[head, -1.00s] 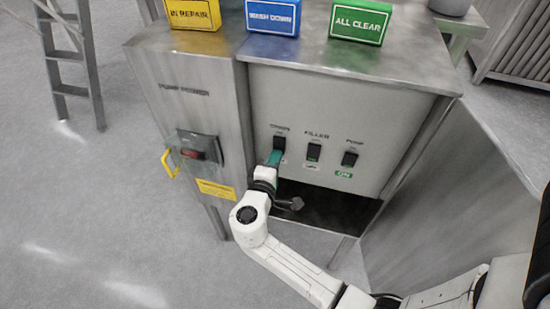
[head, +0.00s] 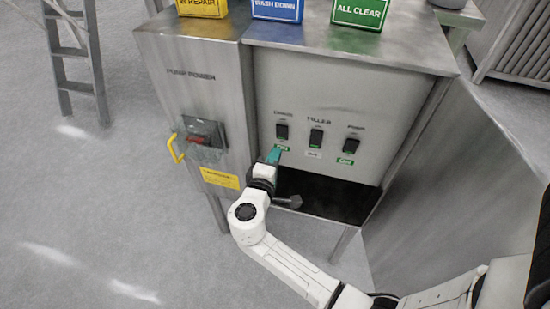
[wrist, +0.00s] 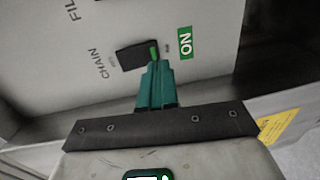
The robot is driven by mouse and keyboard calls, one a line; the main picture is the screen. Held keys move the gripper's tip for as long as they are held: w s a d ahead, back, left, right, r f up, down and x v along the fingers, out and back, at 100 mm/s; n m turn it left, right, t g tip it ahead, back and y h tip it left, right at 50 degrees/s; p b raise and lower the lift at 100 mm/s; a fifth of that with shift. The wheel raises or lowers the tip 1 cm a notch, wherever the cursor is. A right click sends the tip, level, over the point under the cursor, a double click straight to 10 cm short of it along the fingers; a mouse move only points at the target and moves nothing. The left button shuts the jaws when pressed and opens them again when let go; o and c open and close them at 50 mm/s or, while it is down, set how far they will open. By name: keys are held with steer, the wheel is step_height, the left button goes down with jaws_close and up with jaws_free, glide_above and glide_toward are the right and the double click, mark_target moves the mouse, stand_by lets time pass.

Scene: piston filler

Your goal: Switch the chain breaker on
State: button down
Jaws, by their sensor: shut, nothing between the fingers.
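The chain breaker (head: 282,131) is the left one of three black rocker switches on the grey panel. A green ON label (head: 283,148) shows just below it. In the wrist view the chain breaker (wrist: 136,56) has a green strip at its end nearest my fingers, and the green ON label (wrist: 185,42) is beside it. My gripper (head: 275,155) is shut and empty, its teal fingers just below the switch. In the wrist view the fingertips (wrist: 156,66) are very close to the switch's end; I cannot tell whether they touch.
The filler breaker (head: 316,139) has a white label, and the pump breaker (head: 351,146) a green ON label. A pump power box (head: 205,134) with a yellow handle (head: 176,148) stands left. Yellow, blue and green signs (head: 358,12) stand on top. A dark opening lies below the panel.

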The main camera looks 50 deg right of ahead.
steer(key=s+a+f, duration=0.1)
steer(key=s+a, duration=0.2)
steer(key=a, duration=0.6)
steer(key=shift+b, duration=0.4)
steer(key=shift+s+a+f, duration=0.1)
